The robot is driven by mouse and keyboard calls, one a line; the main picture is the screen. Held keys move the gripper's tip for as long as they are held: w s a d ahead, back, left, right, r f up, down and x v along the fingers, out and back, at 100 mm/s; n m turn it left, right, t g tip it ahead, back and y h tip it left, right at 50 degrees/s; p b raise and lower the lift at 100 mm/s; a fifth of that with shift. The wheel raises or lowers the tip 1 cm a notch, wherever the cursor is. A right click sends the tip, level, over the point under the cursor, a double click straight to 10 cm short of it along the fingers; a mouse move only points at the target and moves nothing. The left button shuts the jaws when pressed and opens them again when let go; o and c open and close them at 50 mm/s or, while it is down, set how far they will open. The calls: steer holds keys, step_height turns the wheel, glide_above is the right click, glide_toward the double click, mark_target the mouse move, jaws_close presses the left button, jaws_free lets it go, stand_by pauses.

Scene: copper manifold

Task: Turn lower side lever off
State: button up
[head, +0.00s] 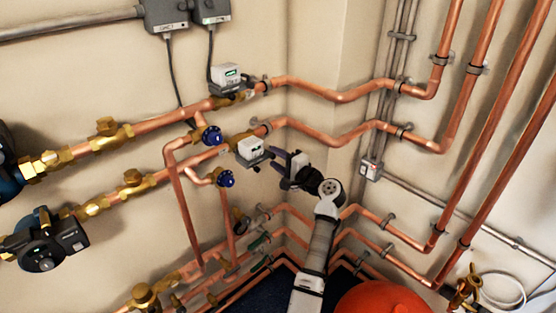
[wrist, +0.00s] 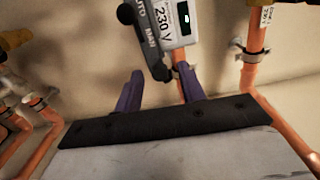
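The lower white actuator box (head: 251,149) sits on the lower of the two upper copper pipe runs, left of the corner in the head view. In the wrist view a grey-and-white box (wrist: 175,22) marked 230 V fills the top middle. A dark lever (wrist: 143,38) with a round knob runs along its left side, by the AUTO lettering. My gripper (head: 275,168) is just right of the lower box. In the wrist view its two purple fingers (wrist: 160,88) are apart, with the lever's lower end just beyond the gap. Nothing is held between them. Contact is not visible.
An upper white actuator (head: 227,76) sits above. Blue-handled valves (head: 218,157) are to the left, and green levers (head: 259,243) below. Copper pipes (wrist: 270,110) run close to the right of my gripper. A red round vessel (head: 382,299) stands at the bottom.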

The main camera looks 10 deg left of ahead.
steer(key=b+v, duration=0.4)
steer(key=v, duration=0.9)
steer(key=shift+s+d, duration=0.3)
